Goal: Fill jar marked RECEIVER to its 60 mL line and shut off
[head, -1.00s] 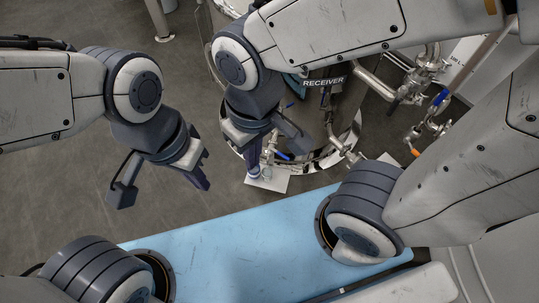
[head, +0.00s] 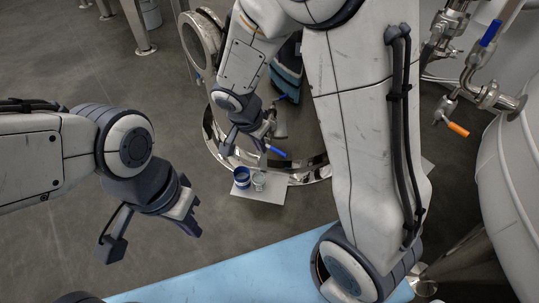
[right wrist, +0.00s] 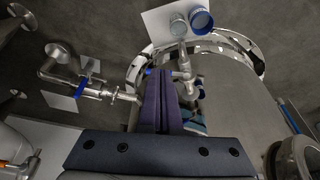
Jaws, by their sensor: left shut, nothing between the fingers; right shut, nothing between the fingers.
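A small clear jar (head: 260,182) stands on a white sheet (head: 262,195) on the floor, with a blue-ringed round container (head: 241,178) close beside it. In the right wrist view the jar (right wrist: 179,27) and the blue-ringed container (right wrist: 201,21) show at the top. No fill level or marking is readable. A blue valve handle (head: 277,152) sits just above the jar in the head view. My right gripper (head: 263,148) is shut and empty near that handle, apart from the jar. My left gripper (head: 193,230) is shut and empty over bare floor at left.
A shiny metal ring base (head: 310,170) surrounds the sheet's far side. Pipework with a blue handle (head: 490,33) and an orange handle (head: 458,129) stands at right. A light blue surface (head: 240,272) lies in front. The floor at left is open.

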